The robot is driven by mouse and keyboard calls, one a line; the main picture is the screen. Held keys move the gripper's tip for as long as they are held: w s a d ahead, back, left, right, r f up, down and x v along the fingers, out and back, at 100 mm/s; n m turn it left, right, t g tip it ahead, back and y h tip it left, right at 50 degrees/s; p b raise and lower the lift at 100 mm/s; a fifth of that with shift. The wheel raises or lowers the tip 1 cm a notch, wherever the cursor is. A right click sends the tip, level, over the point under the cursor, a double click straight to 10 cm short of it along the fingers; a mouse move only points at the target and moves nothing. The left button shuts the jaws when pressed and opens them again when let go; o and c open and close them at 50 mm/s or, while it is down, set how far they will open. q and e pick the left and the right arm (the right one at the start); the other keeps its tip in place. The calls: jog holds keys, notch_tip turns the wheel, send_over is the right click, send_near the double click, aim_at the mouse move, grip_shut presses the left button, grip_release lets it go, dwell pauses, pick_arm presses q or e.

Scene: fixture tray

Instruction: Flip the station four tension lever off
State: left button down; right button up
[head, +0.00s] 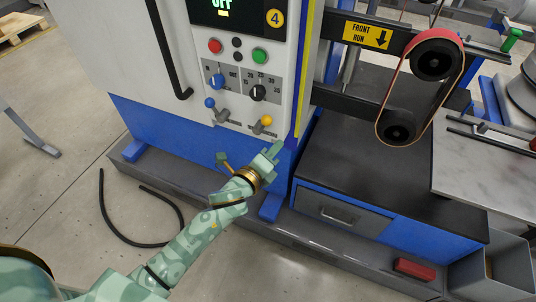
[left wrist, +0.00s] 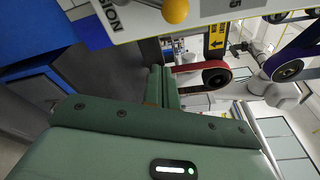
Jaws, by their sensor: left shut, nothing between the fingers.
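The station four control panel (head: 236,75) carries a yellow "4" badge and a display, cut by the top edge, reading "OFF". Low on it are a blue-balled lever (head: 211,102) and a yellow-balled lever (head: 266,121). In the left wrist view a yellow ball (left wrist: 176,10) stands by cut-off lettering ending in "SION". My left gripper (head: 274,150) is just below the yellow-balled lever, apart from it in the picture. Its fingers (left wrist: 161,88) are closed together and empty. My right gripper is not in view.
Red (head: 215,46) and green (head: 259,55) buttons and two knobs sit above the levers. A belt sander (head: 436,60) and a dark-topped cabinet (head: 390,165) stand to the right. A black cable (head: 135,238) lies on the floor. A grey bin (head: 505,270) is at bottom right.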

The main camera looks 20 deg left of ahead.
aim_at(263, 123)
pick_arm(q)
jog(key=shift+w+a+r+b, duration=0.1)
jog(key=shift+w+a+r, duration=0.15)
jog(key=shift+w+a, duration=0.35)
jog(key=shift+w+a+r+b, duration=0.1)
jog(key=shift+w+a+r, duration=0.15)
jog(key=shift+w, duration=0.6)
jog(key=shift+w+a+r+b, duration=0.1)
jog(key=shift+w+a+r, duration=0.1)
jog(key=shift+w+a, duration=0.4)
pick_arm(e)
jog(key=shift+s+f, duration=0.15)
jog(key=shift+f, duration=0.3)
pick_arm(q)
jog(key=shift+d, duration=0.15)
jog(key=shift+r+n, duration=0.15)
jog(key=shift+n, duration=0.15)
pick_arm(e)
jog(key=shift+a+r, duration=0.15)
